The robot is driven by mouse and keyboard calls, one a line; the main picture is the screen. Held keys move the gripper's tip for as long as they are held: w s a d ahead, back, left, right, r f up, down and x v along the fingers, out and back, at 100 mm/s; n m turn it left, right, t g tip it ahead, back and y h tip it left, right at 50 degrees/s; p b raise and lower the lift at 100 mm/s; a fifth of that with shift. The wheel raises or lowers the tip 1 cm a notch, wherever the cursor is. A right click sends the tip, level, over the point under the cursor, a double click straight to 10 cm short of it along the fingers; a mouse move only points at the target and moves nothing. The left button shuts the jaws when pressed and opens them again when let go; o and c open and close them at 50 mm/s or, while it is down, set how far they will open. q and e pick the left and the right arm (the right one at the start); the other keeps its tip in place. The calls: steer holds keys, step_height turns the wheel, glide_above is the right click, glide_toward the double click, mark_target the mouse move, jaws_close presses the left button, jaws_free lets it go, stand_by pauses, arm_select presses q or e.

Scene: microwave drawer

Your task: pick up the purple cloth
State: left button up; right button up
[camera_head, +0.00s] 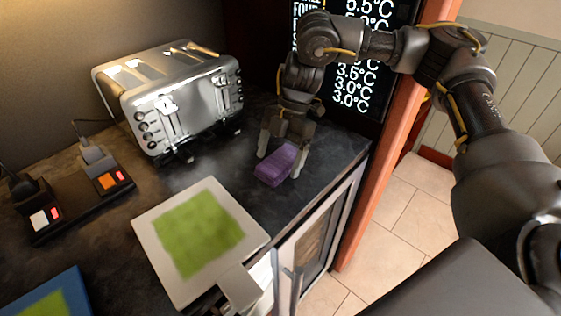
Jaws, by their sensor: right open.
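The purple cloth (275,174) is a small folded block on the dark countertop, near its right edge and to the right of the toaster. My right gripper (282,160) points down over the cloth from behind. Its pale fingers are open, one at the left of the cloth and one at the right. I cannot tell whether the fingers touch it. The gripper body hides little of the cloth. My left gripper is not in view.
A white-rimmed board with a green centre (152,229) lies in front. A black power strip (75,210) is at the left. An orange post (385,170) stands right of the counter.

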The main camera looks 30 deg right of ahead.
steer(key=shift+s+a+f, duration=0.1)
steer(key=shift+a+f, duration=0.1)
steer(key=shift+f, duration=0.2)
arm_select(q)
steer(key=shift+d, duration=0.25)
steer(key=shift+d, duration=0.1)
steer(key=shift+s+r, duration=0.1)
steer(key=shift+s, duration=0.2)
arm_select(e)
steer(key=shift+f, duration=0.15)
steer(key=shift+c, duration=0.3)
steer(key=c, duration=1)
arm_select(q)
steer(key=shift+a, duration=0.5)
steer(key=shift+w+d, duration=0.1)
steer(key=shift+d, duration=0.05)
